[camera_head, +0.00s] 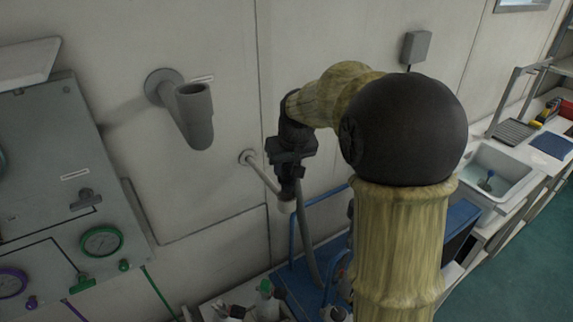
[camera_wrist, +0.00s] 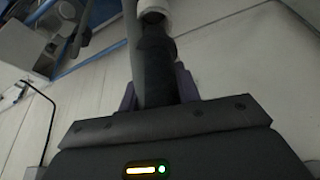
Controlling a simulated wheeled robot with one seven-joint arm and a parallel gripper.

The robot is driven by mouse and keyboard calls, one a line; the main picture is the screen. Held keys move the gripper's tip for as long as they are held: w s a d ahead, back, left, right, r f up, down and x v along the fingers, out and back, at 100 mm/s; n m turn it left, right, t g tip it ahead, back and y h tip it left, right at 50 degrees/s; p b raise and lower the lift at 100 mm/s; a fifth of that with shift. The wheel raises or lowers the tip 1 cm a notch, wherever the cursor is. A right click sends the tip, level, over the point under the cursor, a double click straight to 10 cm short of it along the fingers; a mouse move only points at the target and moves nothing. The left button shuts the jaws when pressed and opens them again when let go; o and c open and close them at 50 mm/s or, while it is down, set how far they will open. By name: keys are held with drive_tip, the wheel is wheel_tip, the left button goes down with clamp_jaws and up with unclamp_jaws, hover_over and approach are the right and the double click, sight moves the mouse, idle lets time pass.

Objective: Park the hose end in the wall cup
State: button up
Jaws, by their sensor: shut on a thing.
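The wall cup (camera_head: 195,112) is a grey, open-topped cup on a round wall flange, left of my gripper in the head view. My gripper (camera_head: 288,176) points down and is shut on the dark hose end. The hose end (camera_wrist: 157,65) runs forward between the fingers in the wrist view, with a pale round piece (camera_wrist: 154,10) at its far tip. In the head view that pale piece (camera_head: 287,206) is at the tip of a thin wall rod (camera_head: 264,176); I cannot tell whether they touch. A grey hose (camera_head: 306,240) hangs just beside the gripper.
A gauge panel (camera_head: 65,175) with a green-rimmed gauge (camera_head: 102,241) stands at the left. A blue cart frame (camera_head: 292,285) and small fittings are below. A sink (camera_head: 498,172) and counter are at the right.

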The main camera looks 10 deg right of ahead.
sight(286, 181)
drive_tip(key=shift+s+a, duration=0.1)
idle(0.3)
drive_tip(key=shift+f+b, duration=2.1)
drive_tip(key=shift+f, duration=0.6)
drive_tip(key=o, duration=1.1)
drive_tip(key=shift+r, duration=0.1)
drive_tip(key=shift+o, duration=0.2)
drive_tip(key=shift+r, duration=0.1)
drive_tip(key=b+v, duration=0.2)
drive_tip(key=v, duration=1.5)
drive_tip(key=shift+b, duration=0.3)
